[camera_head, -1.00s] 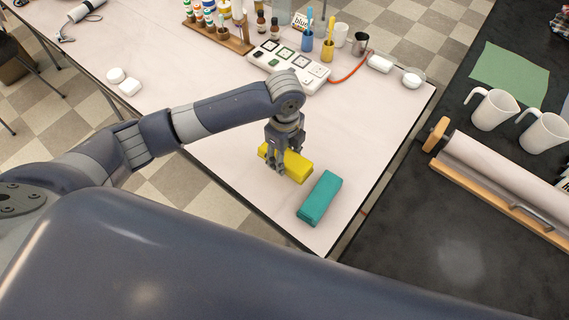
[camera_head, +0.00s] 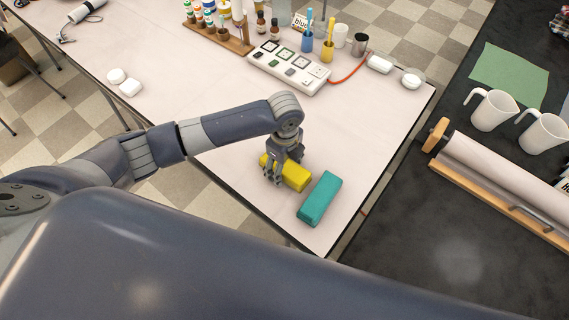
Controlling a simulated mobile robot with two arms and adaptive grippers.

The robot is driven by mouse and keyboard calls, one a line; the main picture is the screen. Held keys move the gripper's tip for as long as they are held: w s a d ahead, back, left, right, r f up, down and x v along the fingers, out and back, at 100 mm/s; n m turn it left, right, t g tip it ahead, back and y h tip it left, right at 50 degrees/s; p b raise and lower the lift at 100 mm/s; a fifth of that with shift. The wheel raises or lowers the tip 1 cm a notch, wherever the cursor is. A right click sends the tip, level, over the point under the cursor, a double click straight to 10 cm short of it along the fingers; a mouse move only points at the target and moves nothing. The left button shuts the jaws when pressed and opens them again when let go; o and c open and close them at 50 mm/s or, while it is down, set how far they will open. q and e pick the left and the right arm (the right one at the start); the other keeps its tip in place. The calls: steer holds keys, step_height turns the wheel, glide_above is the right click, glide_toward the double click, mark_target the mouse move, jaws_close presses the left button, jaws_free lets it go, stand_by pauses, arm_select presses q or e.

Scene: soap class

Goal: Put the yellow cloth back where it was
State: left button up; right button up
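The yellow cloth (camera_head: 296,176), a thick folded block, is low at or on the white table, near its front corner. My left gripper (camera_head: 279,172) comes down over its left part, with fingers on either side, and appears shut on it. The fingers hide part of the cloth, and any small gap beneath it cannot be made out. A teal folded cloth (camera_head: 319,198) lies just to the right, apart from the yellow one. My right gripper is not in view.
A white panel with square pads (camera_head: 289,67), a bottle rack (camera_head: 218,36) and blue and yellow cups (camera_head: 327,50) stand farther back on the white table (camera_head: 375,120). White pieces (camera_head: 130,87) lie left. A black counter (camera_head: 445,240) with jugs (camera_head: 494,110) is right.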

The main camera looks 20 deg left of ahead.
mark_target(285, 165)
arm_select(q)
step_height(285, 165, up, 12)
steer(key=shift+r, duration=0.2)
stand_by(0.5)
steer(key=shift+f, duration=0.1)
stand_by(0.4)
